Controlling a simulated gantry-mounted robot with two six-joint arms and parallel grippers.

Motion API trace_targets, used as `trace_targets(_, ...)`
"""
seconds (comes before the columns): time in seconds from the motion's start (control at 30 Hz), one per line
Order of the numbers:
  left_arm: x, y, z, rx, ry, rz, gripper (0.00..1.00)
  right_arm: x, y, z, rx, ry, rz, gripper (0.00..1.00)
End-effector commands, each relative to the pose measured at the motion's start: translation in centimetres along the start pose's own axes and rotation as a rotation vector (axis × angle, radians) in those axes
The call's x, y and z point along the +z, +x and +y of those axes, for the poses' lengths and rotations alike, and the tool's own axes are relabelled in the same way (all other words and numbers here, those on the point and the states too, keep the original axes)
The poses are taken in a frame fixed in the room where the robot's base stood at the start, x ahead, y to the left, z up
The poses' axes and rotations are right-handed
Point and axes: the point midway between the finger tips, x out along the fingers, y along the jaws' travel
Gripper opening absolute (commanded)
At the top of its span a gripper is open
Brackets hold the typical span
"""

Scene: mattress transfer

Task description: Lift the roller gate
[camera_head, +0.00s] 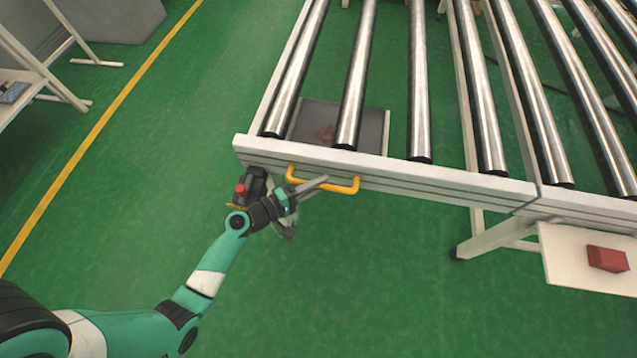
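The roller gate (380,174) is a white-framed conveyor section with several shiny metal rollers. A yellow handle (342,188) sticks out from its near end face, toward the left. My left gripper (318,187) reaches up from the lower left and is at the handle, with a finger overlapping it in the picture. I cannot tell whether the fingers are closed around the handle or only beside it. My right gripper is not in view.
The conveyor continues to the right. A white shelf (570,272) with a red box (607,259) juts out at the lower right. A grey plate (372,130) shows beneath the rollers. Green floor (130,190) with a yellow line lies open on the left.

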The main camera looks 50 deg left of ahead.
Motion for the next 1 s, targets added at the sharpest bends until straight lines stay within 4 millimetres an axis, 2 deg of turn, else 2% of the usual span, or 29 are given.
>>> trace_targets(0.03,0.00,-0.01,-0.01,0.000,0.000,0.000,0.08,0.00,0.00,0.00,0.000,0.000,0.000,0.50)
trace_targets(0.1,0.00,-0.01,-0.02,0.000,0.000,0.000,0.00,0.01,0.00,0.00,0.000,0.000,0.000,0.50)
trace_targets(1.0,0.01,-0.02,-0.03,-0.001,0.000,0.000,0.00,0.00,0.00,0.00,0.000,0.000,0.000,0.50)
